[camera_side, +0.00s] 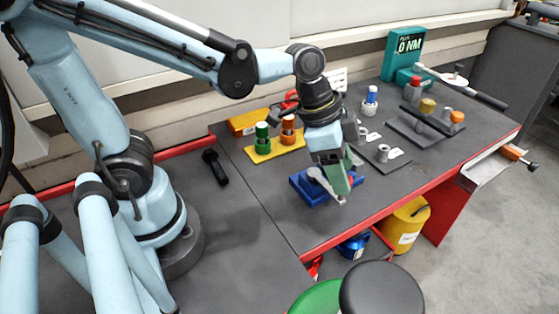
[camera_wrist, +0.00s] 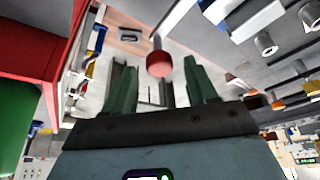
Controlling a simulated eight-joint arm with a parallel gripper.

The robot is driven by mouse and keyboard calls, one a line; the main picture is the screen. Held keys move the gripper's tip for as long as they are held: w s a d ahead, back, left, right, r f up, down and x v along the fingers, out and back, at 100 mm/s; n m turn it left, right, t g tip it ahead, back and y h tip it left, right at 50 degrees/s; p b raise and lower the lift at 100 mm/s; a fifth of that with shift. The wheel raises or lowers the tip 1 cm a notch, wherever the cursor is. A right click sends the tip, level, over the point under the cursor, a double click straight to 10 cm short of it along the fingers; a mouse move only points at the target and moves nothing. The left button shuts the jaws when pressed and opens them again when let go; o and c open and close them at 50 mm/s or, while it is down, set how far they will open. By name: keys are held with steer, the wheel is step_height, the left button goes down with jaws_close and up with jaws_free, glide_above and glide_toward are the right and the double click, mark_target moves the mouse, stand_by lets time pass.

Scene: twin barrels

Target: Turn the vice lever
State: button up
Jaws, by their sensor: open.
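A blue vice (camera_side: 307,190) sits near the front edge of the bench in the side view, partly covered by my gripper (camera_side: 340,182). A pale grey metal bar (camera_side: 322,182) shows on it, beside the green fingers. In the wrist view, a grey lever rod (camera_wrist: 176,22) ends in a red ball knob (camera_wrist: 159,65). The knob appears between the two green fingers of my gripper (camera_wrist: 157,84), which are apart, with gaps on both sides. I cannot tell how deep the knob sits between them. In the side view a little red shows right of the fingers.
A yellow stand (camera_side: 275,148) with green and orange pieces is behind the vice. Grey trays with small parts (camera_side: 420,128) and a teal torque display (camera_side: 403,55) reading 0 NM lie to the right. A black stool (camera_side: 381,290) stands in front of the bench.

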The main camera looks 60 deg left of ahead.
steer(key=shift+w+d+f, duration=0.15)
steer(key=shift+f, duration=0.35)
jaws_close()
